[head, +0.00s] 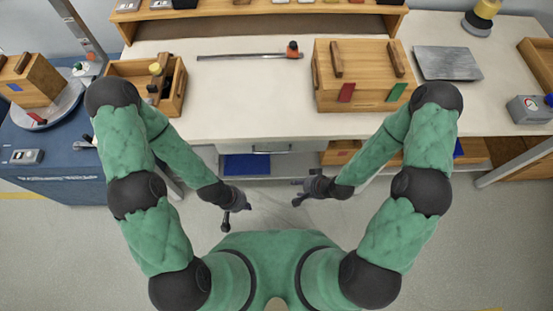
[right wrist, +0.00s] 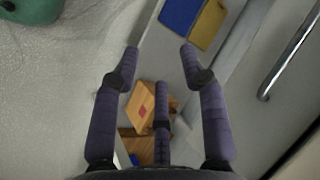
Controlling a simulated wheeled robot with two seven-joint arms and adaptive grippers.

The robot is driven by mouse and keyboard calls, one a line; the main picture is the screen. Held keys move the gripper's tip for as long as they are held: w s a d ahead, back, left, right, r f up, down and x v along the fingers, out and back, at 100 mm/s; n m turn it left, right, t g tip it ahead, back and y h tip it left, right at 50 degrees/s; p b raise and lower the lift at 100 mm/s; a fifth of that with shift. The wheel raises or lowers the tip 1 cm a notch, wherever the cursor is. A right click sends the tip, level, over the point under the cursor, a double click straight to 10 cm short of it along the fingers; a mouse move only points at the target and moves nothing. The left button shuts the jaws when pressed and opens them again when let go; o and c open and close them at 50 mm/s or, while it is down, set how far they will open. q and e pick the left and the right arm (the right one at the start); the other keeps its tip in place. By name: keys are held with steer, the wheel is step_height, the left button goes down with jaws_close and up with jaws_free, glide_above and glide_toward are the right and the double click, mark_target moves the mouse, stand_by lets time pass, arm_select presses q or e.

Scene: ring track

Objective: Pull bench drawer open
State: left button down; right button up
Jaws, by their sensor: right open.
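The bench drawer (head: 285,146) is a pale grey front under the bench top, with a dark handle, and looks shut in the head view. In the right wrist view a shiny metal bar handle (right wrist: 290,55) runs along a grey panel at the right. My right gripper (head: 297,192) is open and empty, below and right of the drawer front. Its spread fingers (right wrist: 160,60) also show in the right wrist view, left of the handle and apart from it. My left gripper (head: 236,214) hangs below and left of the drawer, fingers spread and empty.
The bench top (head: 240,115) carries a wooden box with coloured tabs (head: 365,90), a wooden tote (head: 175,90), a metal plate (head: 447,63) and a long rod (head: 245,57). The floor between my arms is clear.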

steer(key=w+a+r+m+t+y+b, duration=0.2)
steer(key=w+r+m+t+y+b, duration=0.2)
steer(key=r+m+t+y+b, duration=0.25)
steer(key=x, duration=1)
steer(key=shift+w+f+t, duration=0.35)
steer(key=shift+w+t, duration=0.1)
steer(key=shift+n, duration=0.25)
steer(key=shift+c, duration=0.3)
jaws_close()
